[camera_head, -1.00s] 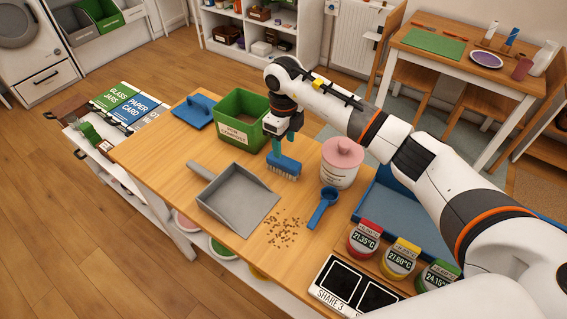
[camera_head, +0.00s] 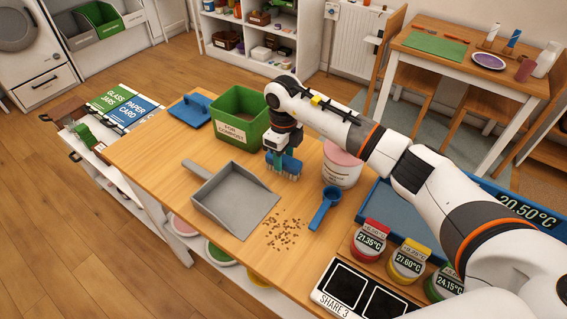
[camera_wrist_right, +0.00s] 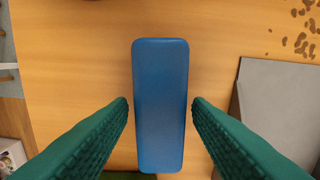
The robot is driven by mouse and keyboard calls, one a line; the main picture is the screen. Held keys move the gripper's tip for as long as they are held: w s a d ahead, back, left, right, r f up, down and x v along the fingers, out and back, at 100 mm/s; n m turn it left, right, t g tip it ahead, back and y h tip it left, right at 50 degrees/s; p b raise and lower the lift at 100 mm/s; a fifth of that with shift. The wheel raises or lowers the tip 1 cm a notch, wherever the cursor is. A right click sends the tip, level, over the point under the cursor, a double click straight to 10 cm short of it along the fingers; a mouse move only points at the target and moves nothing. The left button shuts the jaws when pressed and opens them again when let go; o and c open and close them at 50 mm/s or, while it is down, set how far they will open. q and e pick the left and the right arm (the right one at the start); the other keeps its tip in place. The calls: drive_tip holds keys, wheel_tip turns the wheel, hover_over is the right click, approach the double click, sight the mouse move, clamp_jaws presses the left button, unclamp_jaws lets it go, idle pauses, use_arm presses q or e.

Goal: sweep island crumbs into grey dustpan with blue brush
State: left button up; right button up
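The blue brush (camera_head: 294,166) stands bristles down on the wooden island, and its blue top (camera_wrist_right: 160,105) fills the middle of the right wrist view. My right gripper (camera_head: 280,160) is lowered over it. Its green fingers (camera_wrist_right: 160,112) straddle the brush, open, with a narrow gap on each side. The grey dustpan (camera_head: 235,205) lies flat to the left of the brush, handle towards the back left; part of it shows in the wrist view (camera_wrist_right: 285,105). Brown crumbs (camera_head: 285,234) lie scattered beside the dustpan's right front edge. My left gripper is not in view.
A green compost bin (camera_head: 240,117) stands behind the brush. A pink-lidded canister (camera_head: 342,172) and a blue scoop (camera_head: 325,207) are to its right. A blue flat tool (camera_head: 193,110) lies at the back left. Jars (camera_head: 371,240) and a blue tray (camera_head: 385,212) stand further right.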

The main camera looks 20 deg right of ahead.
sight(284, 159)
clamp_jaws()
drive_tip(key=shift+r+p, duration=1.5)
drive_tip(key=shift+r, duration=1.05)
drive_tip(key=shift+s+r+n, duration=0.1)
drive_tip(key=shift+s+n, duration=0.1)
drive_tip(key=shift+n, duration=0.2)
drive_tip(key=s+d+r+n, duration=0.1)
drive_tip(key=s+r+n, duration=0.1)
drive_tip(key=s+n, duration=0.8)
drive_tip(key=s+d+r+n, duration=0.1)
drive_tip(key=s+r+n, duration=0.1)
drive_tip(key=s+n, duration=0.9)
drive_tip(key=n, duration=0.5)
drive_tip(key=shift+n, duration=0.4)
